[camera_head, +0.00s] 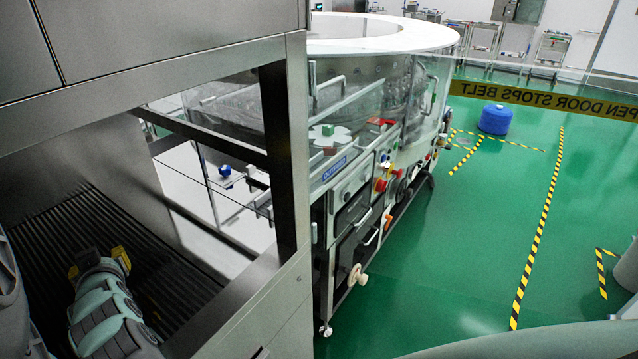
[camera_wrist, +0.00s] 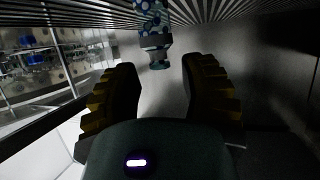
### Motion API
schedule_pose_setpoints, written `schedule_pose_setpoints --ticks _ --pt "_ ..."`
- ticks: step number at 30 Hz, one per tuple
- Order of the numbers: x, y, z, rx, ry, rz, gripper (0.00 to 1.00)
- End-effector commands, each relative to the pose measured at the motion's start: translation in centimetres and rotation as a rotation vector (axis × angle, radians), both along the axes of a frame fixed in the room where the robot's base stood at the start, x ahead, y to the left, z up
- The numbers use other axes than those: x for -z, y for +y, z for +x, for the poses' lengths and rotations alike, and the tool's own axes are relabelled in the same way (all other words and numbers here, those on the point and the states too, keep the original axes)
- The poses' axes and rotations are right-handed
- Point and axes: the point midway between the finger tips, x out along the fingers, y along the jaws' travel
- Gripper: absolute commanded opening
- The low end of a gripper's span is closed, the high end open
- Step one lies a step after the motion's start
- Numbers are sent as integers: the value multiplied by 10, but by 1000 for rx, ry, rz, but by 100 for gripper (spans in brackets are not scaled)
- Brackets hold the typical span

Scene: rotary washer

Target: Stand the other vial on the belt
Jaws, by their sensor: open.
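My gripper (camera_head: 97,263) is inside the steel enclosure, low over the dark ribbed belt (camera_head: 60,222). Its two yellow-and-black fingers are apart, and it holds nothing. The wrist view looks upside down, with the ribbed belt (camera_wrist: 215,12) along its top. There a blue-and-white patterned vial (camera_wrist: 153,28) shows beyond the fingertips, roughly in line with the gap between them. It appears upright on the belt, its narrow neck pointing down in the picture; its base is cut off by the frame edge. No vial can be made out in the head view, and only one shows in the wrist view.
A steel frame post (camera_head: 287,150) and sill bound the belt enclosure on the right. Beyond it stands the round washer (camera_head: 385,45) behind clear panels. A blue drum (camera_head: 495,119) stands on the open green floor at the right. Steel walls are close around my gripper.

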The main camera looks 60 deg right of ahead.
Motion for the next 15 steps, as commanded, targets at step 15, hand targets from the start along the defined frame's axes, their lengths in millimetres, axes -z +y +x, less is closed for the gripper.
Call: schedule_pose_setpoints --ticks 15 --pt "-24 14 -59 5 -1 0 42"
